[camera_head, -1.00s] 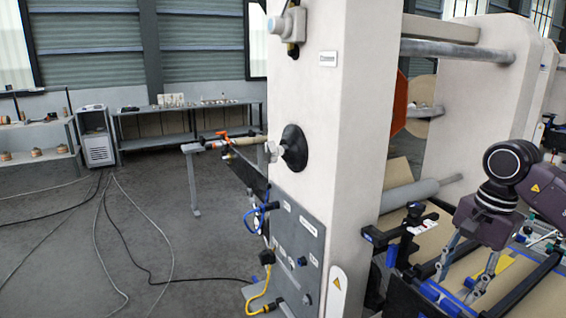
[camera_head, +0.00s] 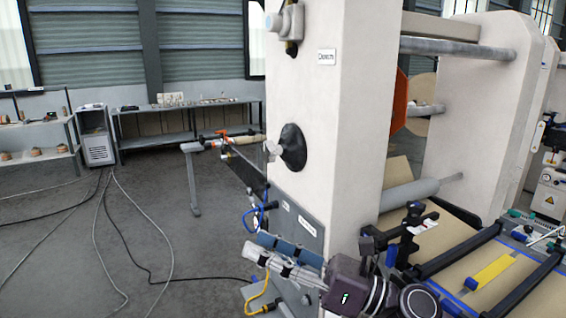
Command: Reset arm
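My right gripper (camera_head: 255,247) comes in at the lower middle of the head view, from my dark wrist at the bottom. Its two fingers point left across the lower front of the white machine column (camera_head: 325,130). The fingers lie close together from this angle, so I cannot tell if they are open or shut. I see nothing held between them. They partly hide the grey connector panel (camera_head: 292,215). My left gripper and arm are not in view.
A yellow cable (camera_head: 262,303) and a blue cable (camera_head: 252,220) hang by the panel. Right of the column are rollers (camera_head: 410,194), a black bracket (camera_head: 408,235) and a bed with a yellow strip (camera_head: 493,270). The floor (camera_head: 130,240) at left is open, with loose cables.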

